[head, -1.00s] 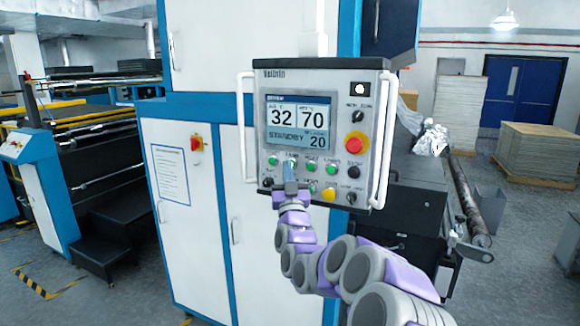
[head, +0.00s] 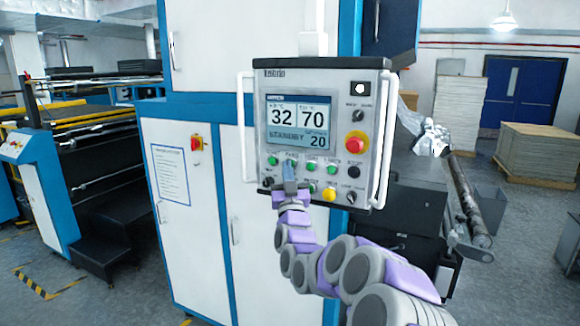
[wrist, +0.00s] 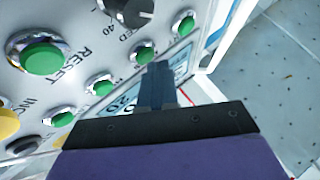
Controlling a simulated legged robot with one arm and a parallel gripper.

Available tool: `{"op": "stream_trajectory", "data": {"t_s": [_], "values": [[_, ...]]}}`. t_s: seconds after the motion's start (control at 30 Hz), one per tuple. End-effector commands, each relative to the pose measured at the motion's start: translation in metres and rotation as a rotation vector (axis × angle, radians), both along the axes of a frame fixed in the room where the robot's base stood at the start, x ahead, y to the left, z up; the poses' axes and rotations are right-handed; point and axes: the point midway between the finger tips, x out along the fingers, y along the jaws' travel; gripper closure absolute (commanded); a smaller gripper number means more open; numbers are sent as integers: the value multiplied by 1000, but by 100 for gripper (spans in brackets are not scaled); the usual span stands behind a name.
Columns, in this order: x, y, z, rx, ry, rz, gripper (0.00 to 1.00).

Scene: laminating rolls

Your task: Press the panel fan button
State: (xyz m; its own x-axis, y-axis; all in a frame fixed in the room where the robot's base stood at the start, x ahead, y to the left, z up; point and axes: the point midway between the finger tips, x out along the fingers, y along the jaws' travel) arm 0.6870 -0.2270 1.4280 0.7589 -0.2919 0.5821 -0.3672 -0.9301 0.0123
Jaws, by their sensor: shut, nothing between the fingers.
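The control panel (head: 380,100) faces me on the white and blue machine, its screen lit with 32, 70 and STANDBY 20. A row of green buttons runs below the screen; their small labels are hard to read. My gripper (head: 289,168) is shut and empty in front of the left part of this row, hiding some of the panel. In the wrist view my closed fingers (wrist: 157,80) lie close to a green button (wrist: 144,52), second from that row's upper right end. I cannot tell whether they touch it. Which button is the fan button is unclear.
A red emergency knob (head: 355,144), a yellow button (head: 329,194) and black knobs share the panel. A green RESET button (wrist: 40,57) is close by in the wrist view. White handle bars (head: 384,150) flank the panel. A roll (head: 468,200) lies at right.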

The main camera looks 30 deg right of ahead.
Motion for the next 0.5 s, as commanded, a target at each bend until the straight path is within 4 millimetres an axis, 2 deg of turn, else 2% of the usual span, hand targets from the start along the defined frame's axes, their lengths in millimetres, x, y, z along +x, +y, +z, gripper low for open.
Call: {"op": "stream_trajectory", "data": {"t_s": [0.5], "values": [[-6, 7, 0, 0, -1, -1, 100]]}}
